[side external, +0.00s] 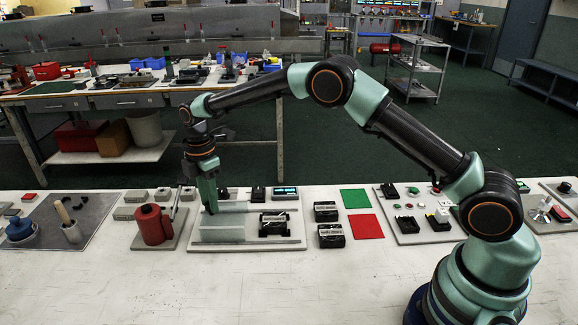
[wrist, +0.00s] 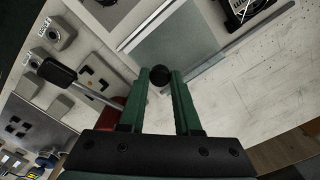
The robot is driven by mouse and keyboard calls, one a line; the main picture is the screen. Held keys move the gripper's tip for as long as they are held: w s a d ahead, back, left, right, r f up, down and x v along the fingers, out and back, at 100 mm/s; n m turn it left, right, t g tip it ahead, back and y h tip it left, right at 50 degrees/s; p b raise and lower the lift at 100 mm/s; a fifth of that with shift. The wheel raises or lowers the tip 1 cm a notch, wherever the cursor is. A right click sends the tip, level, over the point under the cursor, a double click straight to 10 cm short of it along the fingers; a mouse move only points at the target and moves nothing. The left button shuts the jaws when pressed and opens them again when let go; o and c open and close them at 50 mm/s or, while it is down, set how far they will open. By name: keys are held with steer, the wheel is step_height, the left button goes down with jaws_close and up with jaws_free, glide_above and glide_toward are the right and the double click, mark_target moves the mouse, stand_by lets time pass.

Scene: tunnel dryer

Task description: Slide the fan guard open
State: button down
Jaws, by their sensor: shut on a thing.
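The fan guard (wrist: 172,47) is a flat grey panel lying between two pale rails. It also shows in the side view (side external: 222,221), on the left part of a light base plate (side external: 292,243). A round black knob (wrist: 160,74) stands at its near end in the wrist view. My gripper (wrist: 160,82) is shut on this knob, with a green finger on each side. In the side view my gripper (side external: 209,208) points down at the guard. The black fan (side external: 272,223) sits uncovered right of the guard; part of it shows in the wrist view (wrist: 243,10).
A red cylinder (side external: 153,225) on a grey plate stands close to the left of the base plate. Black labelled blocks (side external: 331,235) and green and red squares (side external: 355,198) lie to the right. The front of the table is clear.

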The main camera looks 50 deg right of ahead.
steer(key=shift+w+a, duration=0.35)
steer(key=shift+w, duration=0.05)
steer(key=c, duration=0.6)
jaws_free()
step_height(320, 180, up, 12)
